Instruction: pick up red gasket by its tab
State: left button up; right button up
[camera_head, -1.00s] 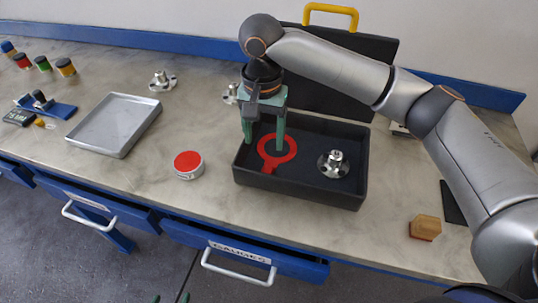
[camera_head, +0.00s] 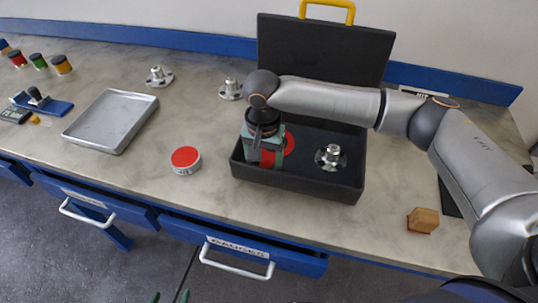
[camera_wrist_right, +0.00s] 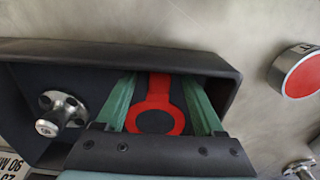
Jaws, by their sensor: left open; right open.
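The red gasket (camera_head: 290,144) lies in the open dark case (camera_head: 300,188), partly hidden by my right gripper in the head view. In the right wrist view the gasket ring (camera_wrist_right: 180,118) shows nearest the palm, and its tab (camera_wrist_right: 159,86) points toward the case wall. My right gripper (camera_head: 264,164) is open over the case's left part. In the right wrist view its green fingers (camera_wrist_right: 160,84) stand on either side of the tab, apart from it. My left gripper (camera_head: 170,298) shows only as two separated green fingertips at the bottom edge, open and empty.
A metal flanged part (camera_head: 330,157) sits in the case, right of the gasket. A red-topped round tin (camera_head: 186,160) stands left of the case. A grey tray (camera_head: 111,121), two more flanged parts and a wooden block (camera_head: 423,220) are on the bench. The case lid (camera_head: 325,50) stands open behind.

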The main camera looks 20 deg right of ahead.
grip_shut()
dwell(0.4)
